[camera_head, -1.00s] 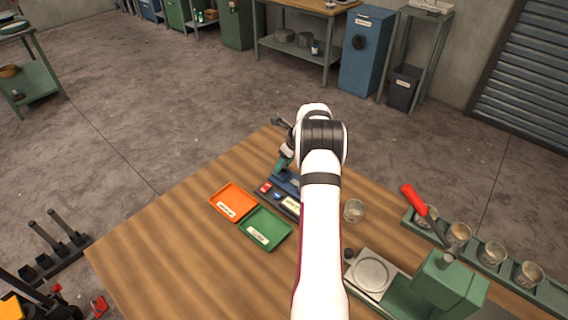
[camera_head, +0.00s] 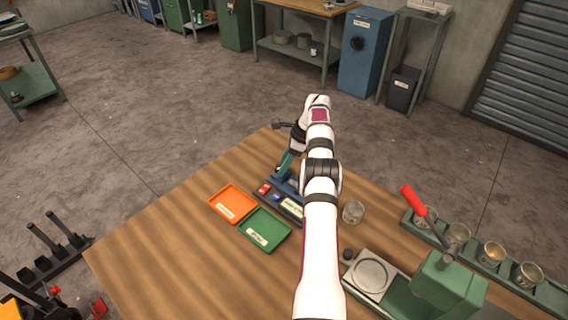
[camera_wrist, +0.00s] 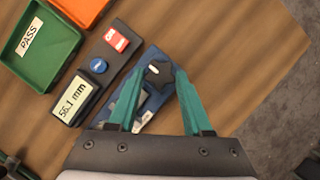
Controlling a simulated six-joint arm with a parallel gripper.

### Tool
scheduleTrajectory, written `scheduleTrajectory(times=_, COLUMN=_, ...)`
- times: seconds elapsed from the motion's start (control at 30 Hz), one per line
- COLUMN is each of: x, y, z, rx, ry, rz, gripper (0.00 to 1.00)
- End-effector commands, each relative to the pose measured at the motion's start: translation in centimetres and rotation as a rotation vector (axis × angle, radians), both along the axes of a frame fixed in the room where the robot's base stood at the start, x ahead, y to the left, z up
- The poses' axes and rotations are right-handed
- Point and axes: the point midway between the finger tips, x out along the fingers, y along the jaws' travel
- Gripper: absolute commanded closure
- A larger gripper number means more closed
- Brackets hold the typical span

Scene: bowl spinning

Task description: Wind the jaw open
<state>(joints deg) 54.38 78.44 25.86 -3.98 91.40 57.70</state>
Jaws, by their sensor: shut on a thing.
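A blue measuring device (camera_wrist: 160,97) with a dark star-shaped knob (camera_wrist: 160,74) lies ahead of my wrist. My gripper (camera_wrist: 159,80) has its teal fingers on either side of the knob and is shut on it. The jaw itself is largely hidden behind the knob and fingers. A display (camera_wrist: 74,98) beside the device seems to read 56.1 mm. In the head view, my gripper (camera_head: 285,162) is low at the far end of the device, tilted, and my arm partly covers the device.
A red switch (camera_wrist: 116,40) and a blue button (camera_wrist: 98,65) sit near the display. A green tray (camera_head: 265,230) marked PASS and an orange tray (camera_head: 233,203) lie to the left. A glass cup (camera_head: 353,212) and a green press (camera_head: 440,285) stand to the right.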

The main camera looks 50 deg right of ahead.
Motion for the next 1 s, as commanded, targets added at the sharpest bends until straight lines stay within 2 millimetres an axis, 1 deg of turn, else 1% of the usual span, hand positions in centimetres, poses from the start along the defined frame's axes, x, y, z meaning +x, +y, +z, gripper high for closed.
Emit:
scheduleTrajectory(times=0.6, x=0.06, y=0.05, z=0.00, rx=0.002, ry=0.000, rz=0.032, gripper=1.00)
scheduleTrajectory(times=0.63, x=0.06, y=0.05, z=0.00, rx=0.002, ry=0.000, rz=0.032, gripper=0.45)
scheduleTrajectory(times=0.77, x=0.04, y=0.03, z=0.00, rx=0.002, ry=0.000, rz=0.031, gripper=0.21)
scheduleTrajectory(times=0.8, x=0.04, y=0.03, z=0.00, rx=0.002, ry=0.000, rz=0.031, gripper=0.20)
scheduleTrajectory(times=1.0, x=0.04, y=0.00, z=0.00, rx=0.000, ry=0.000, rz=0.030, gripper=0.20)
